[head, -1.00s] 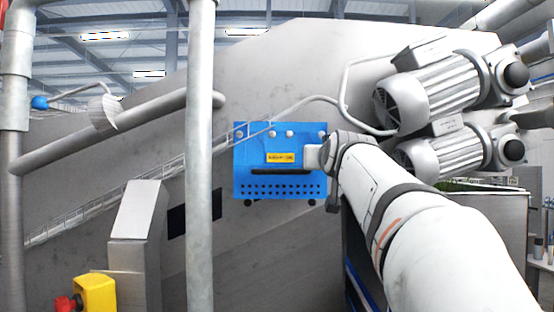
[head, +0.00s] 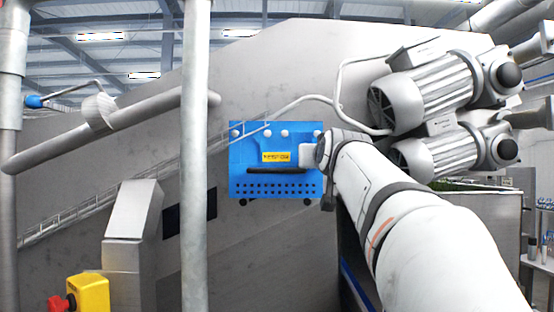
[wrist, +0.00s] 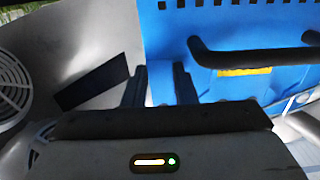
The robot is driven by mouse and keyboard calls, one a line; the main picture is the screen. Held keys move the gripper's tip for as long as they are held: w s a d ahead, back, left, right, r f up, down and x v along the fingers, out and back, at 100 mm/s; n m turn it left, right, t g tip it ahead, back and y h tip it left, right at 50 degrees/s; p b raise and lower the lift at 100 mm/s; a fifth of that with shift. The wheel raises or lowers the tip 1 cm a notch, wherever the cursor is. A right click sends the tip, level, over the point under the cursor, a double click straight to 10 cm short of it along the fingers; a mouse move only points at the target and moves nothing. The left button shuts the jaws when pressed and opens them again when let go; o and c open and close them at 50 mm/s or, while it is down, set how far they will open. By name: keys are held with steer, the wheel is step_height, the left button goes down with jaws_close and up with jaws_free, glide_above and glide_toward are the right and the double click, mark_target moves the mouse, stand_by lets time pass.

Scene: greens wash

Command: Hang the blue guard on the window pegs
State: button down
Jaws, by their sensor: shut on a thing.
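The blue guard (head: 275,179) is a flat upright panel with a yellow label, a dark bar handle and rows of holes. It is in front of the grey machine wall, centre of the head view. Pale round knobs (head: 284,133) show along its top edge; I cannot tell whether the guard hangs on them. Two dark knobs (head: 243,202) show just under its lower edge. My gripper (wrist: 160,86) is shut on a blue part of the guard, beside one end of the handle (wrist: 250,57). In the head view it is at the guard's right side, its fingertips hidden.
Two large motors (head: 430,95) jut out at upper right, above my arm. A vertical pipe (head: 195,160) stands left of the guard. A dark rectangular opening (head: 190,212) is in the wall at lower left. A yellow box with a red button (head: 88,292) is at bottom left.

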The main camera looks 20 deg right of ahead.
mark_target(317, 178)
steer(key=shift+p+x, duration=0.35)
steer(key=shift+x, duration=0.95)
steer(key=shift+w, duration=0.35)
steer(key=shift+f, duration=0.1)
stand_by(0.4)
steer(key=shift+f+b, duration=1.4)
steer(key=shift+b, duration=0.3)
steer(key=shift+f, duration=0.15)
steer(key=shift+d+f+b, duration=0.1)
steer(key=shift+f+b, duration=0.6)
steer(key=shift+b, duration=0.15)
